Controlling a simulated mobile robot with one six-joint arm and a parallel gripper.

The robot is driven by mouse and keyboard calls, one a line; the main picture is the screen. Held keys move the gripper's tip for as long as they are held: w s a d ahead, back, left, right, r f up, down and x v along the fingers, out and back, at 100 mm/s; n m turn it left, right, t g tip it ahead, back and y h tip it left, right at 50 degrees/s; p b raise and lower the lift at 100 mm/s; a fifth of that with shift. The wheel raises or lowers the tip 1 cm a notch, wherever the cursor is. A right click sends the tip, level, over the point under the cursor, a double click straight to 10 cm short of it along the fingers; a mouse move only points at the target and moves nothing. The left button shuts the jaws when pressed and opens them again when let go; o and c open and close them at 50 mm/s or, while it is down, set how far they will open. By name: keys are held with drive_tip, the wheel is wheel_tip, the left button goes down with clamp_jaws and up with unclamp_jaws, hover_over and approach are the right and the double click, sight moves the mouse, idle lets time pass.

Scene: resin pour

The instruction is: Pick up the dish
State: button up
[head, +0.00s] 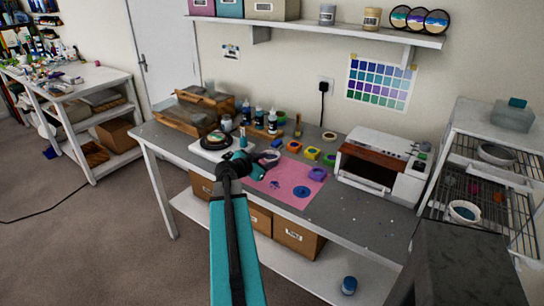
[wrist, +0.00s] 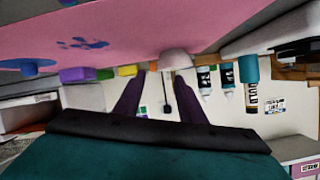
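A pale, greyish-pink dish (head: 271,157) sits on the worktable at the back edge of the pink mat (head: 276,191). My gripper (head: 262,166) is low over the mat, just in front of the dish, and partly hides it in the head view. In the wrist view, which is upside down, the dish (wrist: 177,60) lies just beyond my fingertips (wrist: 160,80), nearer the right finger. The two dark fingers are apart with nothing between them. I cannot tell whether a finger touches the dish.
Bottles (head: 259,118) stand behind the dish. Coloured moulds (head: 312,153) and a purple piece (head: 317,174) lie to the right. A turntable (head: 215,140) stands left, and a white machine (head: 382,165) right. A wire rack at far right holds white bowls (head: 464,212).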

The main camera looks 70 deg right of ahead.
sight(276, 157)
drive_tip(key=shift+x, duration=0.9)
drive_tip(key=shift+d, duration=0.1)
drive_tip(key=shift+p+x, duration=1.2)
drive_tip(key=shift+x, duration=1.5)
clamp_jaws()
